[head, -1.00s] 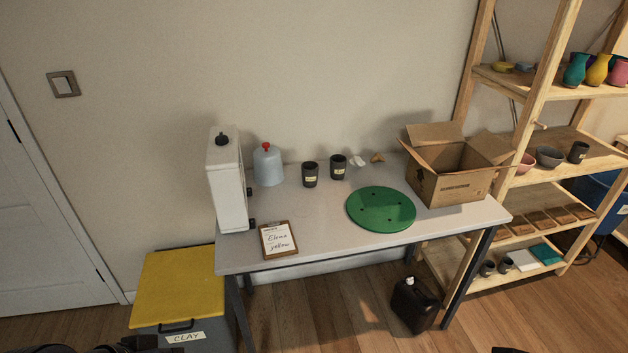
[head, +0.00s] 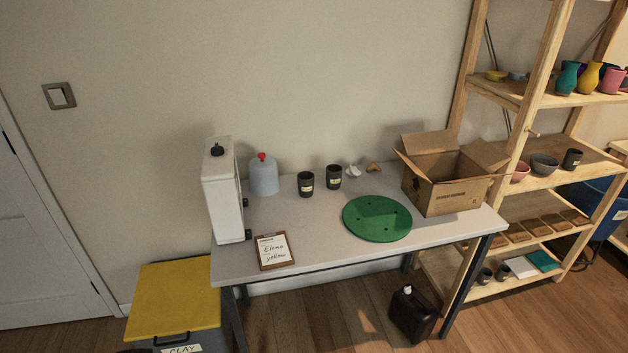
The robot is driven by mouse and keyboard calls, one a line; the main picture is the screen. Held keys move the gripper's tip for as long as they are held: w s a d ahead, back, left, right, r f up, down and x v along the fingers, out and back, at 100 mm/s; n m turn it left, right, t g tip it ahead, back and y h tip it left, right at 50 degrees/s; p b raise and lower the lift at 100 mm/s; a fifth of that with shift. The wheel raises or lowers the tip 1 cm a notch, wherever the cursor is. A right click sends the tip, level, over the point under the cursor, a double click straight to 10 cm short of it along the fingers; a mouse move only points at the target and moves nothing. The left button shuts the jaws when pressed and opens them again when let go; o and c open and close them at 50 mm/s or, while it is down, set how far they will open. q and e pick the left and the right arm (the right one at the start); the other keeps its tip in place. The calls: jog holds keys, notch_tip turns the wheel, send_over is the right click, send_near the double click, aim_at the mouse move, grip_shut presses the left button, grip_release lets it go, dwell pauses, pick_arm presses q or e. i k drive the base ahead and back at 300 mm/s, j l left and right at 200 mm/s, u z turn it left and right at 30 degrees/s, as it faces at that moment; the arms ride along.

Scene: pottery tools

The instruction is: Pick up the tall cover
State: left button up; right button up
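A tall light-blue domed cover (head: 264,177) with a red knob on top stands upright at the back left of the table (head: 310,236). It is just right of a tall white canister (head: 223,195) and left of two dark cups. Part of its lower left side is close behind the canister. Neither of my grippers shows in the head view, and nothing touches the cover.
Two dark labelled cups (head: 306,184) (head: 333,177), a green disc (head: 377,218), a clipboard (head: 273,251) and an open cardboard box (head: 449,190) share the table. A yellow-lidded clay bin (head: 174,296) stands at left, wooden shelves (head: 533,170) at right, and a black jug (head: 412,312) below.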

aim_at(264, 182)
jog(key=i+l, duration=0.3)
jog(key=i, duration=0.2)
jog(key=i+l, duration=0.3)
jog(key=i, duration=0.2)
jog(key=i+l, duration=0.25)
jog(key=i, duration=0.25)
